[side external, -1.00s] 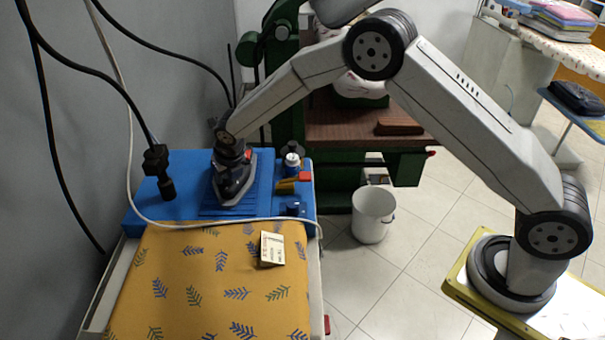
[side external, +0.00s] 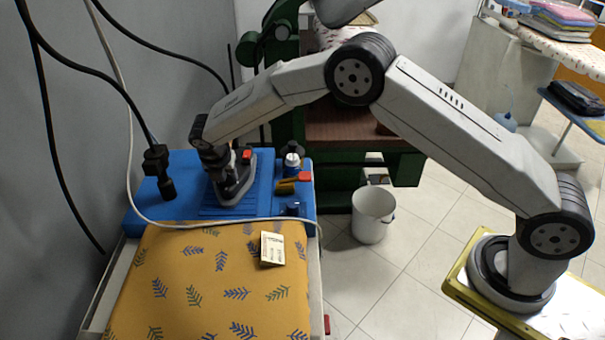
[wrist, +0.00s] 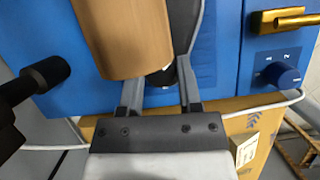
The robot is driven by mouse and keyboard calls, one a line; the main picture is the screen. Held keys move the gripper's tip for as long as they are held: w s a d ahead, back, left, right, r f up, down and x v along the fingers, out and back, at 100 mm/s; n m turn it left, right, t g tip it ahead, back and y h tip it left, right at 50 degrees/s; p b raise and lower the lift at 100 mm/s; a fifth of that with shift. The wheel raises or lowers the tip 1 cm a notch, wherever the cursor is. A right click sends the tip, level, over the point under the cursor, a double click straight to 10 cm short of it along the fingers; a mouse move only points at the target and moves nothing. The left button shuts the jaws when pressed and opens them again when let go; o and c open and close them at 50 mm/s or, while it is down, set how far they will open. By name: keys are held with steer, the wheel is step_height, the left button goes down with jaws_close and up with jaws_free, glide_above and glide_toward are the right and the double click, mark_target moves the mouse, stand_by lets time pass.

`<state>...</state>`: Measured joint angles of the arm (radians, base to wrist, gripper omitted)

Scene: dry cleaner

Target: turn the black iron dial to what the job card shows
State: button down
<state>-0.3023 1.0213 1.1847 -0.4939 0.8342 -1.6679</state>
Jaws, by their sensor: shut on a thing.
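The iron (side external: 236,184) stands on the blue board (side external: 187,204) in the side view. Its tan handle (wrist: 122,38) fills the upper middle of the wrist view. The black iron dial (wrist: 161,79) is a small dark knob just below the handle, partly hidden by it. My gripper (wrist: 157,88) is shut on the dial, one finger on each side; the dial's marks cannot be read. In the side view my gripper (side external: 214,165) is at the iron's left. The job card (side external: 272,248) lies on the patterned cloth, its print too small to read; it also shows in the wrist view (wrist: 246,153).
A blue dial (wrist: 285,75) with a numbered scale and a brass handle (wrist: 285,19) are on the panel to the right. A black fitting (side external: 159,172) stands to the left. A white cord (side external: 210,224) crosses the front of the board. The patterned cloth (side external: 180,262) is mostly bare.

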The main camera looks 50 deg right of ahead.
steer(key=m, duration=0.2)
steer(key=m+g+h, duration=0.1)
steer(key=m, duration=0.1)
steer(key=shift+w+m+g, duration=0.1)
steer(key=shift+m+g, duration=0.2)
steer(key=m+g, duration=0.1)
steer(key=m, duration=0.3)
steer(key=shift+g, duration=0.3)
steer(key=shift+c, duration=1.4)
jaws_free()
steer(key=shift+a+r, duration=0.1)
steer(key=v, duration=0.7)
steer(key=shift+r, duration=0.3)
steer(key=shift+w+a, duration=0.1)
steer(key=shift+a, duration=0.05)
